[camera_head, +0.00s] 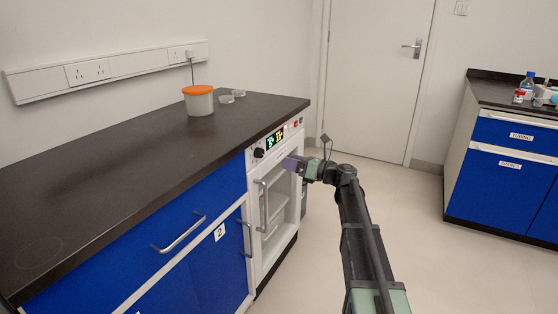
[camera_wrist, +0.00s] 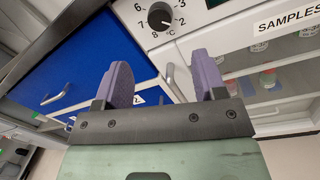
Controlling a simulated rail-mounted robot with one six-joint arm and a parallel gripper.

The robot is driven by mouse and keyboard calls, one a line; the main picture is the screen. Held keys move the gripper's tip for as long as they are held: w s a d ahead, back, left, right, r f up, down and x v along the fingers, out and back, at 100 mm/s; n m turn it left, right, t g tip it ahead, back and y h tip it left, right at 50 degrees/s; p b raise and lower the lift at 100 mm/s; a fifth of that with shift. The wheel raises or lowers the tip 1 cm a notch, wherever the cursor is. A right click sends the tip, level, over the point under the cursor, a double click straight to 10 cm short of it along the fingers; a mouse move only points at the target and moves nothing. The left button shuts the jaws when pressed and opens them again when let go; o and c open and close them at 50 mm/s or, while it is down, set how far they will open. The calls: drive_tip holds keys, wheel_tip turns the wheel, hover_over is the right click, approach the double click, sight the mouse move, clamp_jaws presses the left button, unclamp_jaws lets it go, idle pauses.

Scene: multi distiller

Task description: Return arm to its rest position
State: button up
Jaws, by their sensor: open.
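My arm (camera_head: 357,225) reaches forward from the bottom right of the head view. My gripper (camera_head: 287,163) is in front of the upper part of the white appliance (camera_head: 257,207) at the counter's end. In the wrist view my gripper (camera_wrist: 165,80) shows two purple fingers spread apart with nothing between them. The appliance's dial (camera_wrist: 160,16) and a "SAMPLES" label (camera_wrist: 285,19) lie beyond the fingers. I cannot tell whether the gripper touches the appliance.
An orange-lidded tub (camera_head: 198,101) and small clear dishes (camera_head: 232,95) stand on the dark counter (camera_head: 110,165). Blue drawers (camera_head: 180,230) with metal handles are below. A second bench (camera_head: 515,140) with bottles is at right. The floor (camera_head: 450,255) right of my arm is clear.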

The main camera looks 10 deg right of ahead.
drive_tip(key=shift+s+d, duration=0.1)
drive_tip(key=s+a+f+n+g+h, duration=0.35)
drive_tip(key=s+f+n, duration=0.4)
drive_tip(key=n, duration=0.25)
drive_tip(key=s+a+f+n+g+h, duration=0.2)
drive_tip(key=s+f+n+g+h, duration=0.3)
drive_tip(key=s+n, duration=0.45)
drive_tip(key=s+f+n+g+h, duration=0.1)
drive_tip(key=s+f+n+h, duration=0.15)
drive_tip(key=s, duration=0.35)
drive_tip(key=s+a+f+n+g+h, duration=0.1)
drive_tip(key=s+n+h, duration=0.1)
drive_tip(key=s+n, duration=0.3)
drive_tip(key=s+f+n+g+h, duration=0.1)
drive_tip(key=s+f+n+h, duration=0.1)
drive_tip(key=s, duration=0.4)
wheel_tip(320, 180, up, 34)
drive_tip(key=a+p, duration=0.2)
drive_tip(key=p, duration=3.2)
drive_tip(key=shift+w, duration=0.25)
